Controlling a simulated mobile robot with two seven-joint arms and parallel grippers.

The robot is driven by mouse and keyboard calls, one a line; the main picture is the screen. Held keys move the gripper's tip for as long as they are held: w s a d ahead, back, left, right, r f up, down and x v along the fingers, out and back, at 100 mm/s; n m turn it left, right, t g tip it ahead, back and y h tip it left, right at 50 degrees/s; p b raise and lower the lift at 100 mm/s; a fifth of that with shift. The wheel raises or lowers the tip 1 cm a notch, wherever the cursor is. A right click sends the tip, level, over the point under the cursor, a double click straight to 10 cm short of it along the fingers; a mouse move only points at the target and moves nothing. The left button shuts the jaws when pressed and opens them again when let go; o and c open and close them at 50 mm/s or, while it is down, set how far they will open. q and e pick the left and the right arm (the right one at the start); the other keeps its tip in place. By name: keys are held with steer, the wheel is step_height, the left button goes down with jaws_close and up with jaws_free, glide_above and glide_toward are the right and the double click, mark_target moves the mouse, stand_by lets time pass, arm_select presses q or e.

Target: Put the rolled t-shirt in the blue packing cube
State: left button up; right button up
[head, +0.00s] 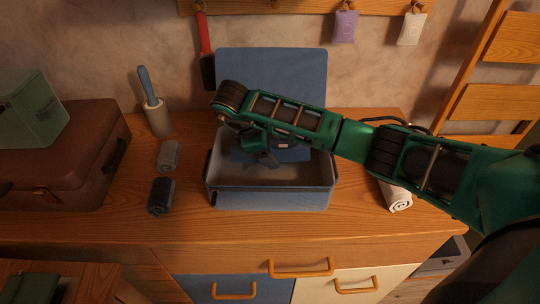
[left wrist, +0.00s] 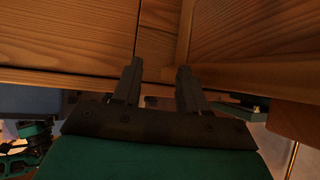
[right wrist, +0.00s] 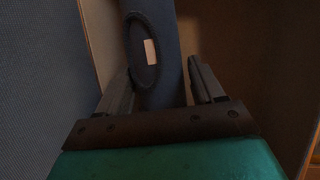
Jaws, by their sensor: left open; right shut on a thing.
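The blue packing cube (head: 270,200) stands open on the wooden cabinet top, its lid (head: 290,68) raised at the back. My right gripper (head: 265,158) is over the cube's opening, shut on a blue roll with a pale label, which looks like the rolled t-shirt (head: 292,154). The roll (right wrist: 165,50) also shows between the fingers in the right wrist view. Whether it touches the cube's floor cannot be told. My left gripper (left wrist: 155,85) is open and empty in the left wrist view, facing wooden furniture; it is outside the head view.
A grey roll (head: 168,155) and a dark roll (head: 160,196) lie left of the cube. A white roll (head: 397,199) lies right of it, partly under my right arm. A brown suitcase (head: 80,160) bears a green translucent box (head: 32,110). A blue-handled brush (head: 155,110) stands behind.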

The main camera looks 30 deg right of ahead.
step_height(320, 180, down, 2)
steer(key=shift+f, duration=0.2)
steer(key=o, duration=0.9)
steer(key=shift+c, duration=0.2)
steer(key=shift+o, duration=1.4)
steer(key=v, duration=0.5)
steer(key=shift+w+a+r, duration=0.1)
steer(key=shift+r, duration=0.2)
steer(key=p+v, duration=0.3)
steer(key=v, duration=0.2)
steer(key=shift+a+r, duration=0.1)
steer(key=shift+r, duration=0.25)
steer(key=shift+a+r+p, duration=0.3)
steer(key=shift+p, duration=0.05)
steer(key=shift+s+f, duration=0.1)
steer(key=shift+s, duration=0.15)
